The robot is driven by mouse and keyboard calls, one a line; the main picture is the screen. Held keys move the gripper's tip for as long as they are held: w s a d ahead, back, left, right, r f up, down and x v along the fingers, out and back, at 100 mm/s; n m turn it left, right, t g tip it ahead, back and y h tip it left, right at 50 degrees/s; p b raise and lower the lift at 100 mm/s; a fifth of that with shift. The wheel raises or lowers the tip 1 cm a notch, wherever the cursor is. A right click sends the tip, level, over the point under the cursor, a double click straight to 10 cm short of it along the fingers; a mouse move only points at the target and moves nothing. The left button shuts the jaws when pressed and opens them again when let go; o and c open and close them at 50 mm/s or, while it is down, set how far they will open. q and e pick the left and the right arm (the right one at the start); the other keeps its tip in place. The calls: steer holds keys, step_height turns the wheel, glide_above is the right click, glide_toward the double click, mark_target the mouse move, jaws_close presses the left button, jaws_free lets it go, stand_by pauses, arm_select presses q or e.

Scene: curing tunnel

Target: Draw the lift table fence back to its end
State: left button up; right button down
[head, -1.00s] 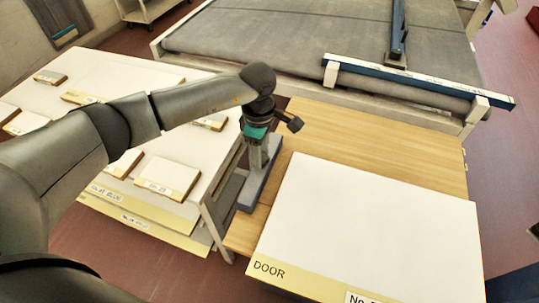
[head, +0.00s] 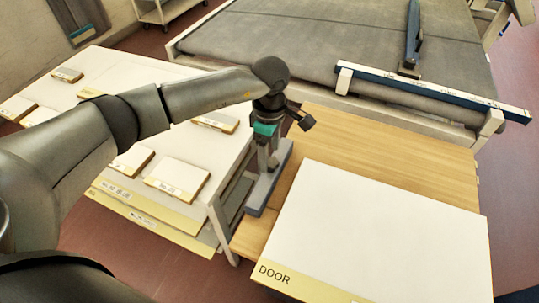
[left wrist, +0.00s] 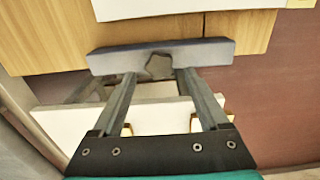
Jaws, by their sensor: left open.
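The lift table (head: 410,138) has a light wooden top, and a white panel marked DOOR (head: 385,235) lies on it. The fence (head: 262,195) is a grey-blue bar along the table's left edge. In the left wrist view the fence (left wrist: 212,52) lies across the fingertips, with a dark, many-sided knob (left wrist: 159,66) at its middle. My left gripper (head: 268,165) points down at the fence. Its open fingers (left wrist: 155,78) stand either side of the knob, with gaps visible; I cannot tell whether they touch the bar. My right gripper is not in view.
A white table (head: 222,152) with several labelled panels stands left of the lift table. A grey-belted conveyor (head: 300,45) with a blue bar (head: 435,92) across its near end lies behind. Red floor shows at right.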

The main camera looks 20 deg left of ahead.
mark_target(270, 162)
arm_select(q)
step_height(270, 162, up, 13)
stand_by(1.1)
